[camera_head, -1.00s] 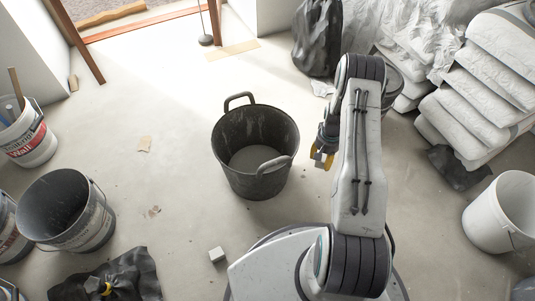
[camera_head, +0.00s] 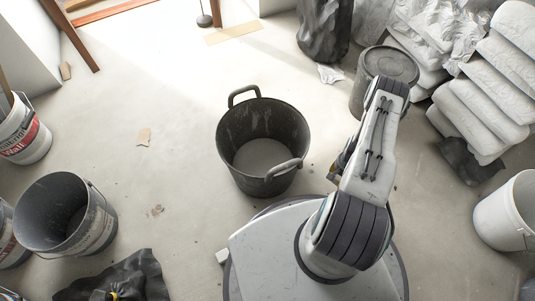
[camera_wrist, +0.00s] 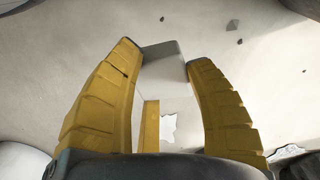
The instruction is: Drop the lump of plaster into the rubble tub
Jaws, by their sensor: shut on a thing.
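The rubble tub is a black two-handled tub (camera_head: 233,128) standing upright on the floor at the middle of the head view. Its visible bottom looks grey and bare. My gripper's yellow fingers (camera_wrist: 160,58) are shut on a pale grey, block-like lump of plaster (camera_wrist: 166,70) in the wrist view. The lump sits between the fingertips. In the head view my gripper is mostly hidden by my arm, to the right of the tub and apart from it. The tub is not recognisable in the wrist view.
Buckets (camera_head: 97,232) stand at the left. A dark lidded drum (camera_head: 364,93), stacked sacks (camera_head: 490,75) and a white bucket (camera_head: 488,218) are at the right. Floor left of the tub is mostly clear.

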